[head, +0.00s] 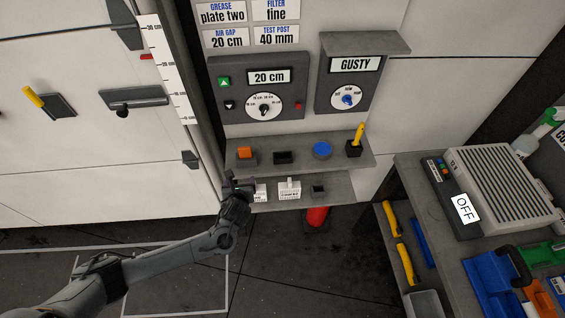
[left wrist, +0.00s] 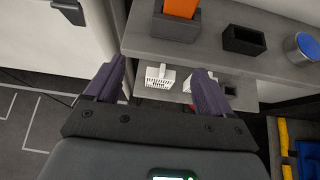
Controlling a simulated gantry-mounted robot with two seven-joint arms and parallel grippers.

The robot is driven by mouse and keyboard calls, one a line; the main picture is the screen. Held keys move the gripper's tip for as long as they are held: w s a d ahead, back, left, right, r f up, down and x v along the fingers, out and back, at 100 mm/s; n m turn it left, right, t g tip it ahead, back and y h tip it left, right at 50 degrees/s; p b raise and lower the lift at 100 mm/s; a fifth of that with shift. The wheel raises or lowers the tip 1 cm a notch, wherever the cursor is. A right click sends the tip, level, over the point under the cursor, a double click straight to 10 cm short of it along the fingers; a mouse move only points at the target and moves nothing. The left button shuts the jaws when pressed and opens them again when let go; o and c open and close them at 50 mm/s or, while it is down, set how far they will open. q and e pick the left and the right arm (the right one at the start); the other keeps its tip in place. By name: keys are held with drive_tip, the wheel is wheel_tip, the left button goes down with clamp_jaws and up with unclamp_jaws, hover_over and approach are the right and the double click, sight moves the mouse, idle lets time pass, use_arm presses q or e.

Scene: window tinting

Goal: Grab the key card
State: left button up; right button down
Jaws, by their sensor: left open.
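An orange upright piece (head: 245,152) stands in a dark holder at the left end of the upper shelf. It looks flat and card-like in the left wrist view (left wrist: 181,7), where its top is cut off; I cannot read any marking that confirms it is the key card. My left gripper (head: 241,185) is open, below and slightly left of this piece, near the left end of the lower shelf. In the left wrist view the left gripper's fingers (left wrist: 161,70) are apart, with nothing visible held between them. My right gripper is not in view.
The upper shelf (head: 302,162) also holds an empty dark holder (head: 283,157), a blue round item (head: 322,149) and a yellow-handled tool (head: 358,134). White baskets (head: 289,189) sit on the lower shelf. A dial panel (head: 264,88) is above. A side bench (head: 440,213) stands at right.

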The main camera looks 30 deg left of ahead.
use_arm(q)
drive_tip(key=t+b, duration=0.1)
drive_tip(key=b, duration=0.2)
approach(244, 150)
wheel_tip(244, 150, down, 3)
drive_tip(key=shift+y, duration=0.4)
drive_tip(key=w, duration=0.1)
drive_tip(key=w+a, duration=0.1)
drive_tip(key=w, duration=0.1)
drive_tip(key=w+a+f, duration=0.1)
drive_tip(key=shift+w+a, duration=0.2)
drive_tip(key=shift+a, duration=0.05)
drive_tip(key=shift+w+r+b+x, duration=0.15)
drive_tip(key=shift+b+x, duration=0.2)
drive_tip(key=shift+x, duration=1.25)
drive_tip(key=shift+w+r+b+x, duration=0.1)
drive_tip(key=shift+r+b+x, duration=0.2)
drive_tip(key=shift+x, duration=1.25)
drive_tip(key=c, duration=1.1)
drive_tip(key=shift+o, duration=0.2)
